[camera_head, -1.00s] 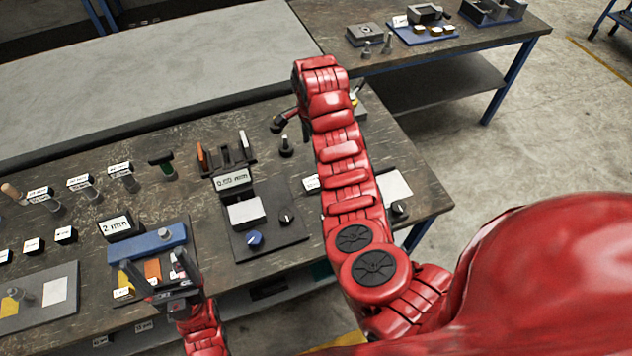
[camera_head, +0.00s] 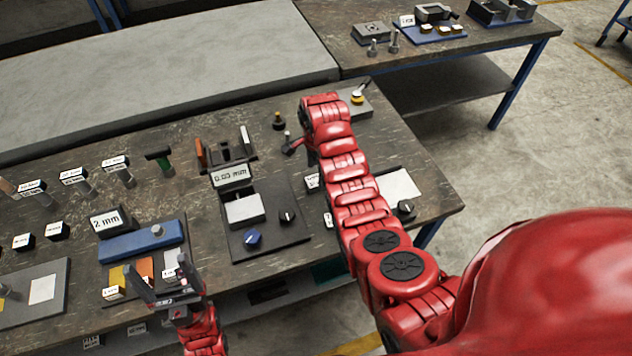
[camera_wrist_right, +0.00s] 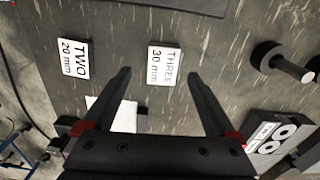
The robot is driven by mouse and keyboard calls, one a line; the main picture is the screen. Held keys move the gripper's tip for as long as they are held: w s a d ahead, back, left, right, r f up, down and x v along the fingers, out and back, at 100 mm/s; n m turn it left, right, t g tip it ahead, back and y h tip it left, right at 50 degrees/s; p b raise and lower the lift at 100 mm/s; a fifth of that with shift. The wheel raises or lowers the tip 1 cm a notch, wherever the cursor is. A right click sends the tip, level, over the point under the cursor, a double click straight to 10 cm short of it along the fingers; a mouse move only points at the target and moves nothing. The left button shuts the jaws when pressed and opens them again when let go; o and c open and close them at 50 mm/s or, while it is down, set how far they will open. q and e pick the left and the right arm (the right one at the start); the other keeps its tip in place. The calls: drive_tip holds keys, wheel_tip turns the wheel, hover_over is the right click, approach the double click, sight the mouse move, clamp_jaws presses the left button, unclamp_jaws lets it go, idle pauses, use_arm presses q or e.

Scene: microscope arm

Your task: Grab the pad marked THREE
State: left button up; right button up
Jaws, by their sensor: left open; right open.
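The pad marked THREE, 30 mm (camera_wrist_right: 164,64), is a small white-topped block on the dark table in the right wrist view. My right gripper (camera_wrist_right: 158,77) is open and empty, its fingertips spread either side of the pad's line, with the pad just past them. The pad marked TWO, 20 mm (camera_wrist_right: 73,59), lies to the left. In the head view my right gripper (camera_head: 291,146) is largely hidden by its arm. Small white labels there, such as one (camera_head: 313,181), are too small to read. My left gripper (camera_head: 163,280) is open over the front left.
In the right wrist view a dark round-based knob (camera_wrist_right: 283,63) stands to the right and a white square (camera_wrist_right: 122,113) lies partly behind the fingers.

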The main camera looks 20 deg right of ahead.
sight(316, 179)
drive_tip(key=shift+w+f+p, duration=0.25)
drive_tip(key=shift+f+p, duration=0.25)
drive_tip(key=shift+f, duration=1.5)
clamp_jaws()
